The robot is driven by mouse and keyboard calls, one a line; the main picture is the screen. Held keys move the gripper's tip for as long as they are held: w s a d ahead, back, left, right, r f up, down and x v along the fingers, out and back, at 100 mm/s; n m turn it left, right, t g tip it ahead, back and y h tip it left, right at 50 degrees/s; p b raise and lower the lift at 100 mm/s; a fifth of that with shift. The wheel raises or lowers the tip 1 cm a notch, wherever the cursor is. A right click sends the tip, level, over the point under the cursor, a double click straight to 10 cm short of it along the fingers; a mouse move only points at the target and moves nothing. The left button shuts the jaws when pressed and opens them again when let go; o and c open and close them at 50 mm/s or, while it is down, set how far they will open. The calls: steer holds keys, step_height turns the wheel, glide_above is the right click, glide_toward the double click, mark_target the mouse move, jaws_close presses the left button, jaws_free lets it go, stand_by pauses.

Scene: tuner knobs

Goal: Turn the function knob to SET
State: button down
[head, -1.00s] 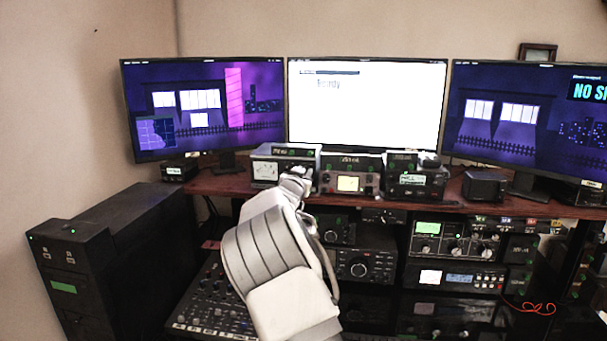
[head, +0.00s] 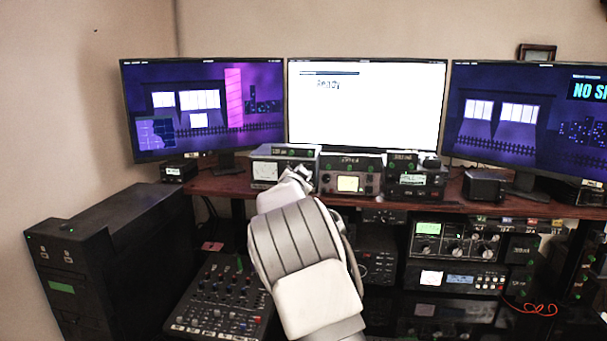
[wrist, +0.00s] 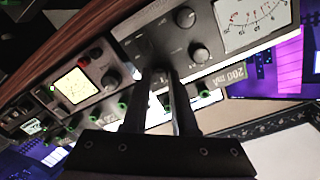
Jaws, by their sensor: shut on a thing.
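The tuner (head: 265,171), a grey box with a white meter, stands on the left of the shelf below the monitors. In the wrist view its panel (wrist: 170,45) appears tilted, with the meter (wrist: 259,20) at upper right. My gripper (wrist: 161,72) is shut at the panel's lower left, on what appears to be the function knob. The fingers hide this knob, and I cannot read its pointer or labels. In the head view my gripper (head: 302,178) is at the tuner's right front, mostly covered by my wrist.
The shelf edge (head: 225,187) runs just below. A mixer (head: 220,297) lies lower left, and racked equipment (head: 455,240) fills the lower right.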

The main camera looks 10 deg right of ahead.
steer(key=c, duration=0.7)
jaws_free()
steer(key=b+v, duration=0.1)
steer(key=v, duration=1.6)
steer(key=shift+s, duration=0.2)
steer(key=shift+r, duration=0.1)
